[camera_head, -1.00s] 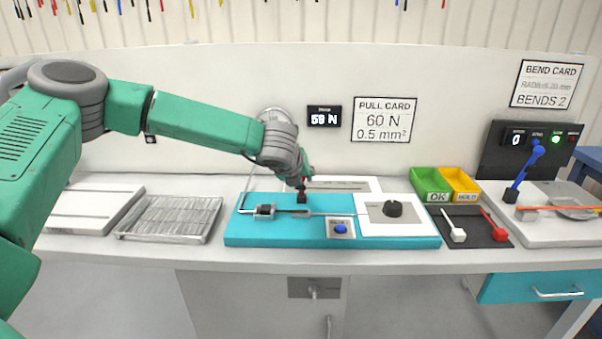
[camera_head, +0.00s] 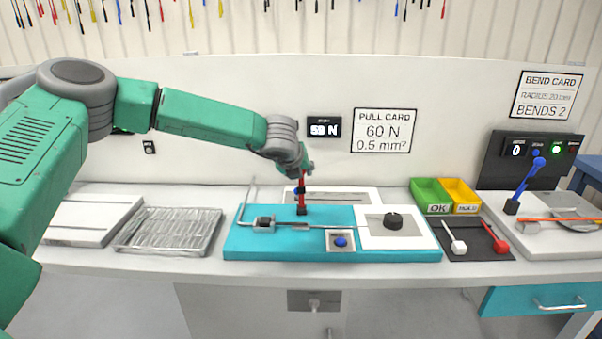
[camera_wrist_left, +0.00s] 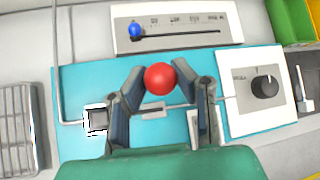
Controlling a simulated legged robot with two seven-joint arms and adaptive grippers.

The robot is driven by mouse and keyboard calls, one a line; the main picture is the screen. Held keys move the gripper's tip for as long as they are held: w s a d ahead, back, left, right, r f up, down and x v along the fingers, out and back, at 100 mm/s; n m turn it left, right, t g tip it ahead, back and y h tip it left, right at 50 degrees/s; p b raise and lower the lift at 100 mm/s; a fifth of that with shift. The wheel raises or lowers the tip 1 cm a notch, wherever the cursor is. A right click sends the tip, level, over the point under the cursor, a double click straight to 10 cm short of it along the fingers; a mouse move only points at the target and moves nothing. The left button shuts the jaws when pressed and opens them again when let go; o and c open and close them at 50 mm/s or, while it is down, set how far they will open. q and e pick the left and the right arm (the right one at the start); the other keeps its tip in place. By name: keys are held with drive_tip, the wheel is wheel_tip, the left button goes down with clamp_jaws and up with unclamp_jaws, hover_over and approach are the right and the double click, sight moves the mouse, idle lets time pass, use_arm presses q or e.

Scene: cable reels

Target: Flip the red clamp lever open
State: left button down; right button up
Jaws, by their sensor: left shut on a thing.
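The red clamp lever (camera_head: 301,193) stands up from its dark base on the turquoise pull-test board (camera_head: 262,243). Its round red knob (camera_wrist_left: 160,79) shows in the left wrist view between the two fingers. My left gripper (camera_head: 304,172) is at the lever's top, shut on it, with the fingers on either side of the knob. The lever's shaft is hidden below the knob in the wrist view. A thin metal rod (camera_head: 325,228) runs along the board past the lever base. My right gripper is not in view.
A blue button (camera_head: 340,241) and a black dial (camera_head: 393,221) sit to the right on the board. Behind is a white slider panel (camera_wrist_left: 184,32) with a blue knob. A wire rack (camera_head: 168,231) lies left; green (camera_head: 430,194) and yellow (camera_head: 460,194) bins stand right.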

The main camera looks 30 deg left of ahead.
use_arm(q)
drive_tip(key=shift+w+a+r, duration=0.1)
drive_tip(key=shift+w+r, duration=0.15)
drive_tip(key=shift+r, duration=0.25)
drive_tip(key=c, duration=1.6)
unclamp_jaws()
drive_tip(key=o, duration=0.3)
drive_tip(key=shift+w+f, duration=0.1)
drive_tip(key=shift+f, duration=0.05)
drive_tip(key=shift+o, duration=0.2)
drive_tip(key=shift+w+a+f, duration=0.1)
drive_tip(key=shift+f, duration=0.2)
drive_tip(key=v, duration=1.1)
drive_tip(key=shift+s+r, duration=0.2)
drive_tip(key=shift+s, duration=0.2)
